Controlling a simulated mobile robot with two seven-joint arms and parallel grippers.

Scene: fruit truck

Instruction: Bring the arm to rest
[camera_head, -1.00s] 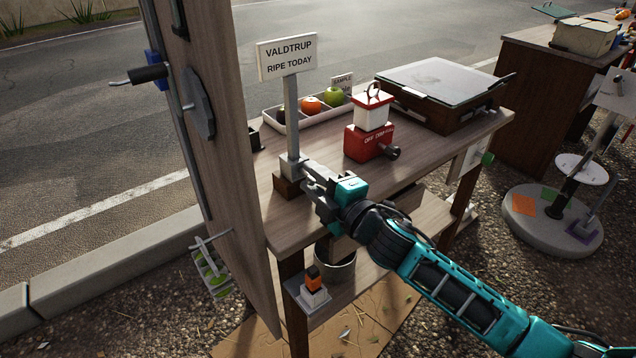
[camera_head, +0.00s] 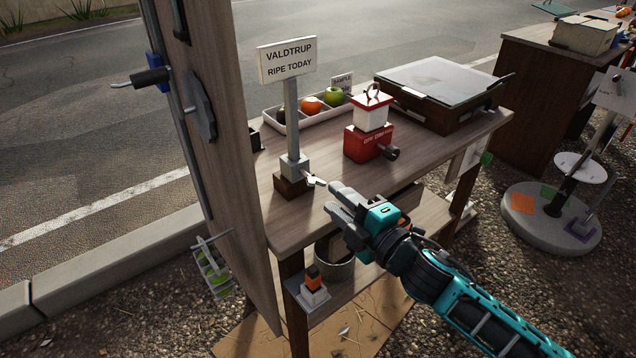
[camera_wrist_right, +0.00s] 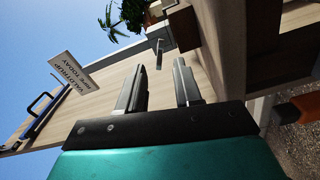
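My right arm comes in from the lower right in the head view, and its gripper (camera_head: 340,200) is over the front part of the wooden table (camera_head: 300,225). The right wrist view shows its two fingers (camera_wrist_right: 158,85) apart with nothing between them. The gripper is a short way right of the VALDTRUP RIPE TODAY sign (camera_head: 288,58), clear of its grey post block (camera_head: 294,167) and small lever (camera_head: 316,181). The sign stands upright on a dark wooden base. My left gripper is not in view.
A red and white box with a crank (camera_head: 368,143) stands behind the gripper. A fruit tray (camera_head: 300,120) and a glass-topped case (camera_head: 435,82) are at the back. A tall wooden panel (camera_head: 215,170) rises at the left. A bucket (camera_head: 335,266) sits on the lower shelf.

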